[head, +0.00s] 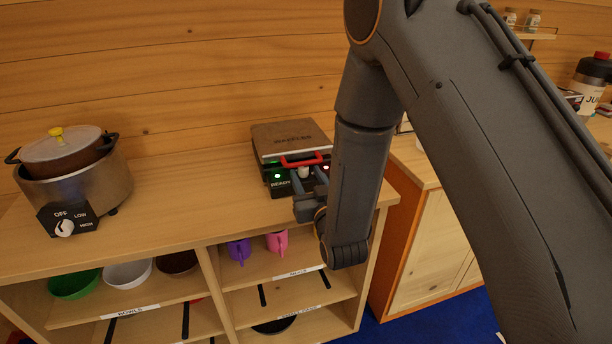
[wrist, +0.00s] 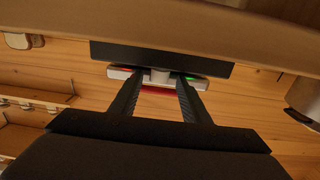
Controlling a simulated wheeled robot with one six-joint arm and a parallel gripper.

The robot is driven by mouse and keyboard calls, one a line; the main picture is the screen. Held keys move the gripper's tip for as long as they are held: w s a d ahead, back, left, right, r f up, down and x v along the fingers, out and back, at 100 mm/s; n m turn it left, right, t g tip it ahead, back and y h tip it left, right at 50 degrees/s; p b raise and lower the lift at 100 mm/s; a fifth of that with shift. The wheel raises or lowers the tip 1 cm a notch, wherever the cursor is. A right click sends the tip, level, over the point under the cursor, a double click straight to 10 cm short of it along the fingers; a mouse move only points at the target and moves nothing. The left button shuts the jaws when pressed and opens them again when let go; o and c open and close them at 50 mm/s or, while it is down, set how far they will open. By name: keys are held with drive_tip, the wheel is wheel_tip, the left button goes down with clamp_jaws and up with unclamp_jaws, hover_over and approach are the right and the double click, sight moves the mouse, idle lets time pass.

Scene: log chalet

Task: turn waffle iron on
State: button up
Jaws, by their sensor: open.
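The waffle iron (head: 290,138) sits closed on the wooden counter, with a brown lid and a red handle. Its dark front panel (head: 279,187) reads READY beside a lit green light; a small red light shows at the right. A pale knob (head: 304,171) is between the lights. My gripper (head: 309,184) is open at the panel, its fingers on either side of the knob. In the wrist view, the fingertips (wrist: 158,88) flank the pale knob (wrist: 160,75), and the picture looks upside down. I cannot tell whether they touch it.
A silver cooker (head: 75,185) with a lidded pot and an OFF/LOW/HIGH dial stands at the left of the counter (head: 185,205). Shelves below hold bowls (head: 127,273) and mugs (head: 277,241). The counter between cooker and waffle iron is clear. A log wall stands close behind.

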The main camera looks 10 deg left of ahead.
drive_tip(key=b+v, duration=0.1)
drive_tip(key=v, duration=0.5)
drive_tip(key=shift+s+d+b, duration=0.15)
drive_tip(key=shift+s+b, duration=0.2)
